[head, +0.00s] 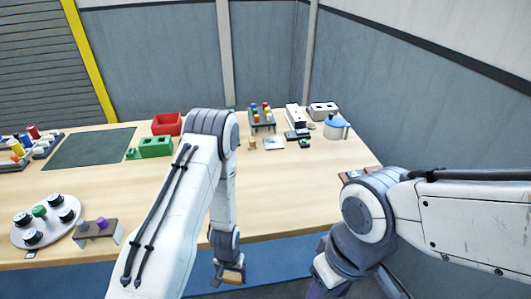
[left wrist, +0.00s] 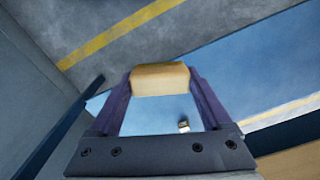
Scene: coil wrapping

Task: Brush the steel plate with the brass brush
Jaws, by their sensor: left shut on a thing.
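My left gripper (head: 230,272) hangs low in front of the table's near edge, over the blue floor. It is shut on a tan, wood-coloured block (left wrist: 160,80), which spans the two purple fingers in the left wrist view. This may be the brush; no bristles show. A pale square plate (head: 274,143), perhaps the steel plate, lies at the back of the table, well away from the gripper. A small tan block (head: 252,144) sits left of it. My right arm comes in from the right; its gripper (head: 316,289) is mostly cut off at the bottom edge.
A red bin (head: 167,123), a green box (head: 155,146) and a dark mat (head: 90,148) lie on the left. A coloured rack (head: 262,118) and a blue-lidded pot (head: 337,128) stand behind. A round tray (head: 45,222) is front left. The middle tabletop (head: 285,185) is clear.

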